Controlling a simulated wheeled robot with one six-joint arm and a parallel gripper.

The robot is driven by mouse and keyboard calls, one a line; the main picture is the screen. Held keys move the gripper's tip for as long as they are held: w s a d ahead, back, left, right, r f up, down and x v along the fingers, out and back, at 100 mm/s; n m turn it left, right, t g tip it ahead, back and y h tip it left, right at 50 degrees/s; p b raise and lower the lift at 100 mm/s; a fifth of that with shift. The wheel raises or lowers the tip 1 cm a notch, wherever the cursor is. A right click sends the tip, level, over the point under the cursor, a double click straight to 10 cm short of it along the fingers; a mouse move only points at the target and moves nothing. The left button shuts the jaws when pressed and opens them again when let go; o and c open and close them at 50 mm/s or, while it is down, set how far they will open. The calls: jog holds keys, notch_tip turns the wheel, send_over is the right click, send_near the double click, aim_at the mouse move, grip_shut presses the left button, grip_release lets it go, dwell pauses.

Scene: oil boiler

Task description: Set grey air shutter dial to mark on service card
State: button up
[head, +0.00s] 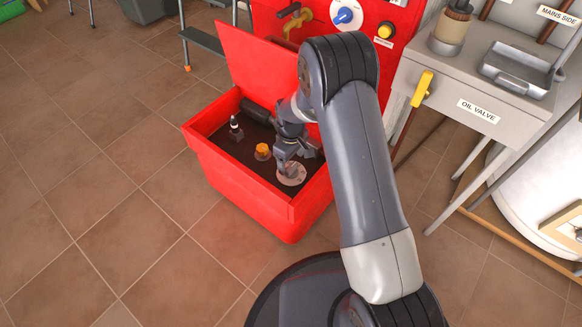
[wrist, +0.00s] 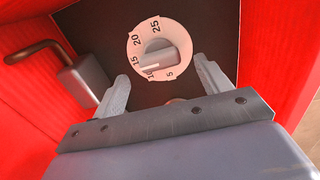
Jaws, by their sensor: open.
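The grey air shutter dial (head: 291,176) sits on the dark deck inside the open red boiler casing. In the wrist view the dial (wrist: 158,52) is a pale disc marked 5 to 25 with a raised grey grip bar. A white line on the bar lies near the 10, though its exact reading is hard to tell. My gripper (head: 289,153) is just above the dial in the head view. In the wrist view my gripper (wrist: 163,86) is open, with one finger on each side below the dial and nothing between them. I cannot make out a service card.
An orange knob (head: 262,152) and a small black-topped part (head: 236,131) stand left of the dial. The raised red lid (head: 255,62) and red casing walls (head: 240,182) surround the deck. A grey bent-pipe fitting (wrist: 82,83) is left of my fingers. A framed board (head: 562,232) is at far right.

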aim_at(291, 167)
jog(key=shift+f+b, duration=0.4)
jog(key=shift+f, duration=1.25)
jog(key=c, duration=1)
jog(key=m+p, duration=0.1)
jog(key=m, duration=0.3)
jog(key=shift+m, duration=0.3)
jog(key=m, duration=0.5)
